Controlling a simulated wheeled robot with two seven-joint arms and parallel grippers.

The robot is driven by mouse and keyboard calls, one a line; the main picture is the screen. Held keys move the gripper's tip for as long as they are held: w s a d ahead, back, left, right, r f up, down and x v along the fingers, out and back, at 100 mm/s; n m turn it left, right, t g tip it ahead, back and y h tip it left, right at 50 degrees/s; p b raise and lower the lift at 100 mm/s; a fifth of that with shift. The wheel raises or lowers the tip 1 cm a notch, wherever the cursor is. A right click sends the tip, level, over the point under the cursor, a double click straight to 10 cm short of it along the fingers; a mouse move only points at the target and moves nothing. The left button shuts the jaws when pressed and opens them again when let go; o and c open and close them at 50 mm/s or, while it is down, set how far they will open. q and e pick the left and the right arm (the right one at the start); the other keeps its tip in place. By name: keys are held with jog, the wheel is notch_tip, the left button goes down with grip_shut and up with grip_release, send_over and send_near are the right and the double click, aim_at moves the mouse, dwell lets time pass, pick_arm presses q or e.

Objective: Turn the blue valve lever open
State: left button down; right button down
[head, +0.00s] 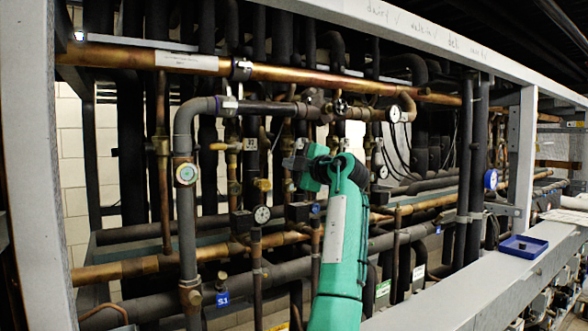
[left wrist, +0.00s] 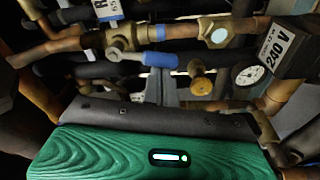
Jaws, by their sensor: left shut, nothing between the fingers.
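The blue valve lever (left wrist: 152,58) shows in the left wrist view, above the middle. It lies roughly level across the picture, with its left end at a brass valve body (left wrist: 121,38) on a copper pipe. In the head view I cannot make the lever out; the pipes behind my gripper are partly hidden. My left gripper (head: 293,163) is shut and empty, reaching in among the pipes at the end of the green arm. My right gripper is not in view.
A yellow knob (left wrist: 201,78), a round gauge (left wrist: 249,75) and a 240 V label (left wrist: 279,46) are right of the lever. Copper and dark pipes crowd the rack. A grey frame post (head: 523,155) stands right. A blue tray (head: 522,247) lies on the front beam.

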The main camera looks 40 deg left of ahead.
pick_arm(q)
jog(key=shift+w+d+f+n+b, duration=0.1)
jog(key=shift+w+f+n+b, duration=0.15)
jog(key=shift+n, duration=0.35)
jog(key=shift+w+f+n+b, duration=0.15)
jog(key=shift+w+n, duration=0.15)
jog(key=shift+n, duration=0.3)
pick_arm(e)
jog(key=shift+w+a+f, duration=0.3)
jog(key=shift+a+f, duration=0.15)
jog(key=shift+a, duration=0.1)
pick_arm(q)
jog(key=shift+s, duration=0.1)
